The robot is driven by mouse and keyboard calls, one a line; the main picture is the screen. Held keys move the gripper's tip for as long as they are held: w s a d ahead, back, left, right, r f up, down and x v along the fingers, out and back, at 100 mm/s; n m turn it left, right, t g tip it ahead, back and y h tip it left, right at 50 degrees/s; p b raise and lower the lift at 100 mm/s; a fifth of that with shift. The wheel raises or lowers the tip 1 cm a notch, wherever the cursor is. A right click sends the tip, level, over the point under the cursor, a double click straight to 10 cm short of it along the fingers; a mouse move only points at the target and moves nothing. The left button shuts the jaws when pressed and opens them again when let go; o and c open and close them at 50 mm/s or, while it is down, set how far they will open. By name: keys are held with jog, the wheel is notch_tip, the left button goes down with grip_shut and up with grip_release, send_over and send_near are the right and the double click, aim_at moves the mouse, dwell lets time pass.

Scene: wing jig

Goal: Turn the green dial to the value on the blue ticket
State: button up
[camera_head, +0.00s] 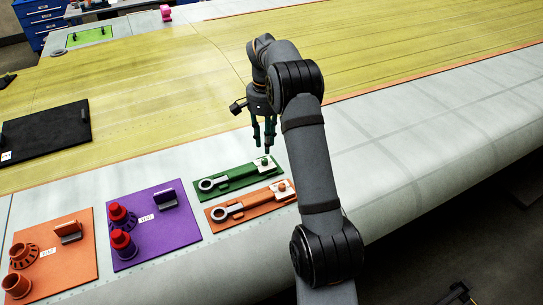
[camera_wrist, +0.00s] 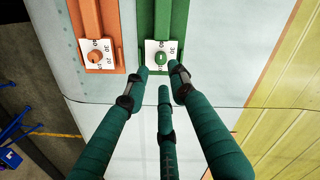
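The green dial (camera_wrist: 161,58) is a small round knob on a white scale card at the end of a green plate (camera_wrist: 171,18). Numbers show around it, and 30 and 40 look readable. In the head view the green dial (camera_head: 264,162) is at the right end of the green plate. My gripper (camera_wrist: 160,76) has dark green fingers spread apart with nothing between them. In the head view my gripper (camera_head: 265,147) hangs just above the green dial, and I cannot tell whether it touches. I cannot make out a blue ticket in either view.
An orange plate with a similar orange dial (camera_wrist: 95,57) lies alongside the green one. Purple (camera_head: 155,234) and orange (camera_head: 58,262) boards with upright parts stand to the left. A black mat (camera_head: 45,133) lies farther back. The wing surface to the right is clear.

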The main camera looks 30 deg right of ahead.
aim_at(264, 160)
jog(key=f, duration=0.4)
jog(key=f+p, duration=0.1)
jog(key=f, duration=0.1)
jog(key=shift+w+a+f, duration=0.1)
jog(key=shift+a+f, duration=0.1)
jog(key=shift+a, duration=0.1)
jog(key=shift+c, duration=1.3)
grip_shut()
